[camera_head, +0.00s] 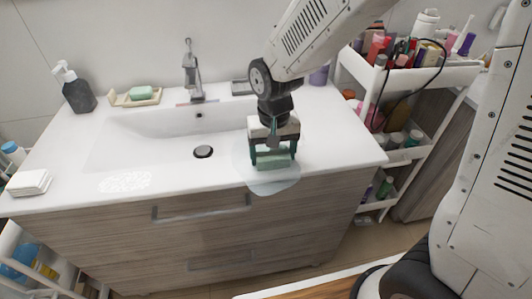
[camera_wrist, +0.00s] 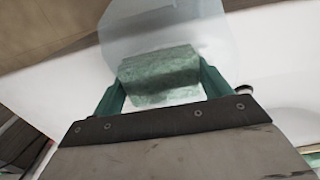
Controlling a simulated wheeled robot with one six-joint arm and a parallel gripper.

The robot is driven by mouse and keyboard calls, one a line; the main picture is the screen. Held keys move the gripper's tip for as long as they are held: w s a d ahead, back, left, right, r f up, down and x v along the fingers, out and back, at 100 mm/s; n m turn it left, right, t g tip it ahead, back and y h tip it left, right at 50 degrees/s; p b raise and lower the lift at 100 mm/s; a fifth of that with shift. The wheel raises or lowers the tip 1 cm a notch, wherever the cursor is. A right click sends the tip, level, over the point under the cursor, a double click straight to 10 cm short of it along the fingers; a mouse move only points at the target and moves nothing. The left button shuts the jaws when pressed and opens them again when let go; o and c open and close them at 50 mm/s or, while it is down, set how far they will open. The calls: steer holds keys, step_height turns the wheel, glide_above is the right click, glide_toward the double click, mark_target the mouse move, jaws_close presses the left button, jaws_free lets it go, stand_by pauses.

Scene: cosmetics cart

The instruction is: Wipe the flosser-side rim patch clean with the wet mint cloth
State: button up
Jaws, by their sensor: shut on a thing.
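My gripper (camera_head: 273,158) is over the front right rim of the white sink top (camera_head: 335,150). It is shut on the folded mint cloth (camera_head: 271,161), which also shows between the two green fingers in the wrist view (camera_wrist: 160,75). The cloth is low at the rim; I cannot tell whether it touches. A pale, translucent bluish patch (camera_head: 268,185) spreads around the cloth and past the front edge; it also shows beyond the cloth in the wrist view (camera_wrist: 165,28). A white speckled patch (camera_head: 126,181) lies on the front left rim. I cannot pick out the flosser with certainty.
A tap (camera_head: 194,75), a green soap bar (camera_head: 141,92) on a dish and a dark pump bottle (camera_head: 75,92) stand at the back. A white stack (camera_head: 30,182) sits at the left. A crowded white cart (camera_head: 440,78) stands close on the right.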

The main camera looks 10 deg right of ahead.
mark_target(245, 166)
steer(key=shift+d, duration=1.3)
steer(key=shift+w+a+r, duration=0.1)
steer(key=shift+w+a, duration=0.05)
steer(key=shift+a, duration=4.65)
steer(key=shift+s+d+f, duration=0.1)
steer(key=shift+s+d, duration=0.05)
steer(key=shift+d, duration=2.3)
steer(key=shift+s+d+f, duration=0.1)
steer(key=shift+d, duration=2.3)
steer(key=shift+r, duration=3.55)
